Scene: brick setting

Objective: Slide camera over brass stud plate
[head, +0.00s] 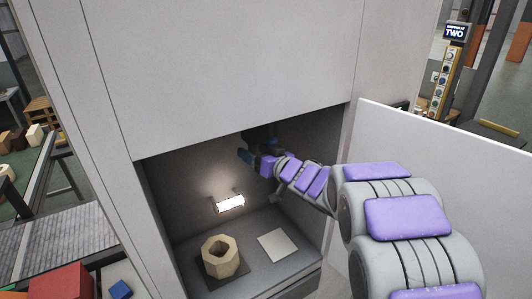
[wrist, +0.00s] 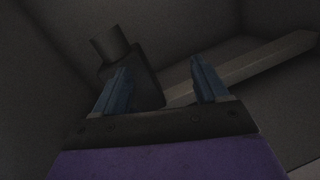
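In the wrist view a dark blocky body with a round lens-like barrel (wrist: 112,48), which looks like the camera, is just beyond the left finger of my gripper (wrist: 160,82). The two blue fingers are spread apart with nothing visible between them. In the head view my gripper (head: 245,156) reaches into the upper part of a lit cabinet. A dark shape (head: 261,136) above it, partly hidden by the cabinet's top edge, may be the camera. I cannot make out a brass stud plate in either view.
A pale bar (wrist: 245,70) runs behind the fingers in the wrist view. On the cabinet floor are a tan hexagonal ring (head: 220,257) on a dark base and a flat pale square (head: 278,244). A lamp (head: 230,203) glows on the back wall. The white door (head: 450,165) stands open right.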

